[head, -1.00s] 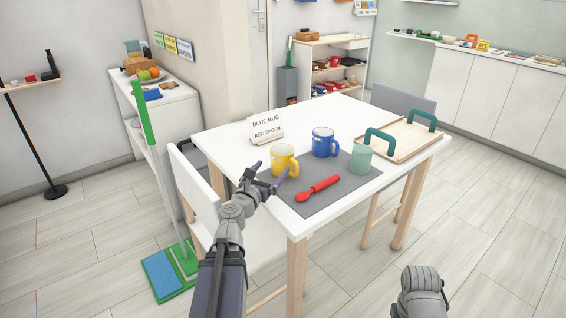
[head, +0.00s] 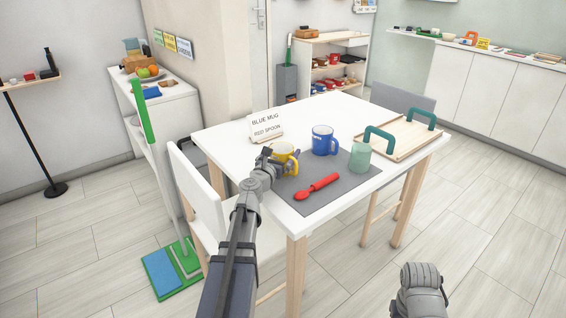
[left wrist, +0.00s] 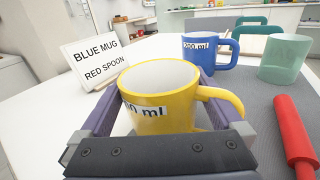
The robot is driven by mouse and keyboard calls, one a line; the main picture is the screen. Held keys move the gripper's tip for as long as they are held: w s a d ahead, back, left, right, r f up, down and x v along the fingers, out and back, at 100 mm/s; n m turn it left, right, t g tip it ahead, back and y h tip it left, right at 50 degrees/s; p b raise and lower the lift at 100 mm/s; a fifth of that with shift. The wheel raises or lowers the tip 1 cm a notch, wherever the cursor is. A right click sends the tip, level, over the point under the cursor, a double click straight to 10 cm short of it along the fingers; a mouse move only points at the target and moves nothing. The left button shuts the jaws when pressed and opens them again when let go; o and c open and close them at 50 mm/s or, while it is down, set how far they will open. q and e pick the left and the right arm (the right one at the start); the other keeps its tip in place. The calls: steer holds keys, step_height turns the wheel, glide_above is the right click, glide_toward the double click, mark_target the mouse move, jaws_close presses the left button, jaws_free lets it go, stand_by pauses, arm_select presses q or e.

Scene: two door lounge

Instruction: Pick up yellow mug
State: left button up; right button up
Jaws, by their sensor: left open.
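The yellow mug (head: 284,156) stands upright on the grey mat (head: 317,199) on the white table. It also shows in the left wrist view (left wrist: 160,88), where it fills the space between the fingers. Its handle points right there. My left gripper (head: 279,160) is open, with one finger on each side of the mug. I cannot tell whether the fingers touch it. Part of the mug's lower body is hidden by the gripper. My right arm shows only as a link at the bottom right; its gripper is out of view.
A blue mug (head: 323,141), a green cup (head: 360,157) and a red spoon (head: 317,187) are on the mat. A sign (head: 265,126) reading "BLUE MUG RED SPOON" stands behind the yellow mug. A wooden tray (head: 409,140) with green handles is at the right.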

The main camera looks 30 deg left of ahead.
arm_select(q)
steer(key=shift+w+a, duration=0.2)
steer(key=shift+w, duration=0.9)
steer(key=c, duration=1.4)
